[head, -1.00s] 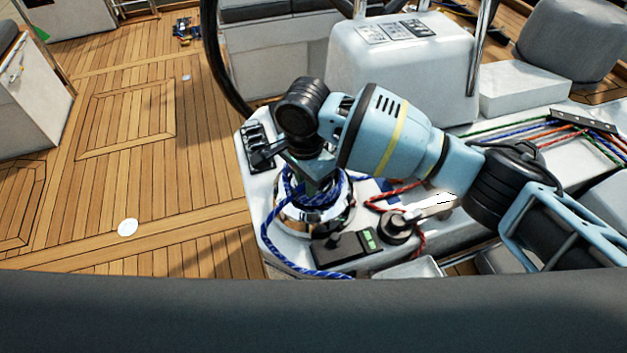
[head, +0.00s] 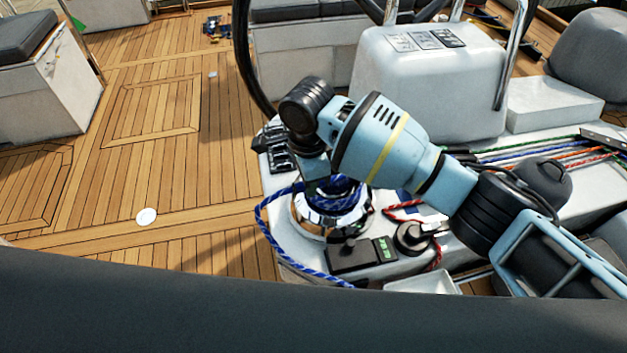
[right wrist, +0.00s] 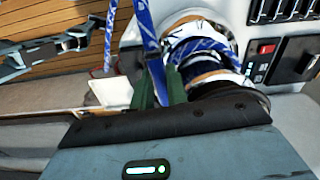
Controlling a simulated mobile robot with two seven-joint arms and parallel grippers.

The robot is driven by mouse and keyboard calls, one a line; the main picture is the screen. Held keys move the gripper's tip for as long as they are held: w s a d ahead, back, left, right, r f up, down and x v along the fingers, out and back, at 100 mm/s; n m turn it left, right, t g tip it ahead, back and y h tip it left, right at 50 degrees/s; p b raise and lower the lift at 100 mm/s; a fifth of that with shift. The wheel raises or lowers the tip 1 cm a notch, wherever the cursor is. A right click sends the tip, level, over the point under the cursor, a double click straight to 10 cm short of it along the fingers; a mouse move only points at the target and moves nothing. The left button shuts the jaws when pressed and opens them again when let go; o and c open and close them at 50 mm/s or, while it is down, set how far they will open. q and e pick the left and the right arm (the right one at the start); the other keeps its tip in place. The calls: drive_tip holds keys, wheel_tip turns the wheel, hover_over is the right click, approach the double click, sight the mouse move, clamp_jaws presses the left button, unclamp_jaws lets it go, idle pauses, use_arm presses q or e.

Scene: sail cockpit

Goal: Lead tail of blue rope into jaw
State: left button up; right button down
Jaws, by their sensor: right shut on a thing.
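The chrome winch (head: 330,222) stands on the white console with blue rope (head: 268,237) wound round its drum. The rope also loops out left and runs down to the lower right. My right gripper (head: 320,180) is right over the winch top, mostly hidden behind its own wrist. In the right wrist view the green fingers (right wrist: 157,88) are shut on a blue rope strand (right wrist: 150,45), which rises from between them. The winch drum (right wrist: 200,55) with its blue turns is just right of the fingers. Its dark top rim (right wrist: 245,98) is partly hidden by the gripper body. My left gripper is not seen.
A dark padded edge (head: 300,315) crosses the foreground. Teak floor (head: 140,180) is open at left.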

drive_tip(key=shift+w+a+m, duration=0.35)
drive_tip(key=shift+a+m, duration=0.2)
drive_tip(key=shift+m, duration=0.05)
drive_tip(key=shift+w+a+m, duration=0.3)
drive_tip(key=shift+a+m, duration=0.2)
drive_tip(key=shift+m, duration=0.1)
drive_tip(key=c, duration=0.8)
unclamp_jaws()
drive_tip(key=shift+c, duration=0.2)
drive_tip(key=shift+d, duration=0.1)
drive_tip(key=shift+r, duration=0.1)
wheel_tip(320, 180, up, 9)
